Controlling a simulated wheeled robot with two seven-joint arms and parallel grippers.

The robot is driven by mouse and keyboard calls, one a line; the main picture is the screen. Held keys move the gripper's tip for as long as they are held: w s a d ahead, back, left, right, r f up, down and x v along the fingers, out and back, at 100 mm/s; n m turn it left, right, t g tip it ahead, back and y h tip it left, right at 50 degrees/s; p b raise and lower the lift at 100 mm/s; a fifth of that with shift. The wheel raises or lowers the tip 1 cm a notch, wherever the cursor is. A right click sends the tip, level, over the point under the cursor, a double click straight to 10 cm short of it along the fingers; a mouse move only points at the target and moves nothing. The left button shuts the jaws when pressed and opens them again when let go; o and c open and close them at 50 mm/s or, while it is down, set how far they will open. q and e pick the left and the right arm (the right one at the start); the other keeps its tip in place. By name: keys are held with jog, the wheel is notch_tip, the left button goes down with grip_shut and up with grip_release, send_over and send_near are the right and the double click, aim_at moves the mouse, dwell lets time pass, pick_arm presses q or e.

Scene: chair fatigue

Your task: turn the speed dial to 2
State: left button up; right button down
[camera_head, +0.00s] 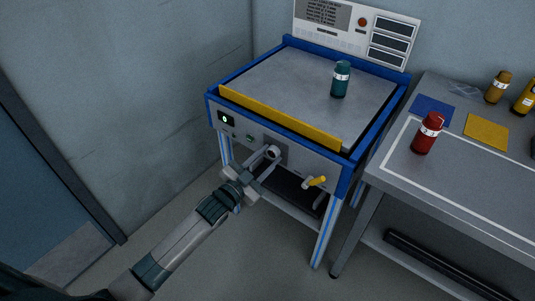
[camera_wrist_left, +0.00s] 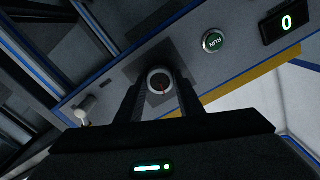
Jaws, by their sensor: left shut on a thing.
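The speed dial (camera_wrist_left: 160,83) is a round knob with a pale rim and a small red mark on its dark face, on the machine's front panel. In the left wrist view my left gripper (camera_wrist_left: 160,92) has one finger on each side of the dial and is shut on it. In the head view my left gripper (camera_head: 266,164) reaches the front panel from below, and the dial (camera_head: 272,152) shows at its tips. I cannot read the number it points to. A display (camera_wrist_left: 286,21) reads 0. My right gripper is not in view.
A green RUN button (camera_wrist_left: 214,41) sits beside the dial. A teal bottle (camera_head: 341,80) stands on the machine's top. A red bottle (camera_head: 428,133) stands on the right-hand table (camera_head: 388,173).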

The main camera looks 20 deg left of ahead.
pick_arm(q)
jog(key=shift+m+p, duration=0.35)
jog(key=shift+m, duration=0.75)
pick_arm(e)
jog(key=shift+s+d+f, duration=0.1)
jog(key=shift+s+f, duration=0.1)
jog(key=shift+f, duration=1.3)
pick_arm(q)
jog(key=o, duration=1.1)
jog(key=shift+s, duration=0.1)
jog(key=shift+b+v, duration=0.4)
jog(key=shift+v, duration=8.25)
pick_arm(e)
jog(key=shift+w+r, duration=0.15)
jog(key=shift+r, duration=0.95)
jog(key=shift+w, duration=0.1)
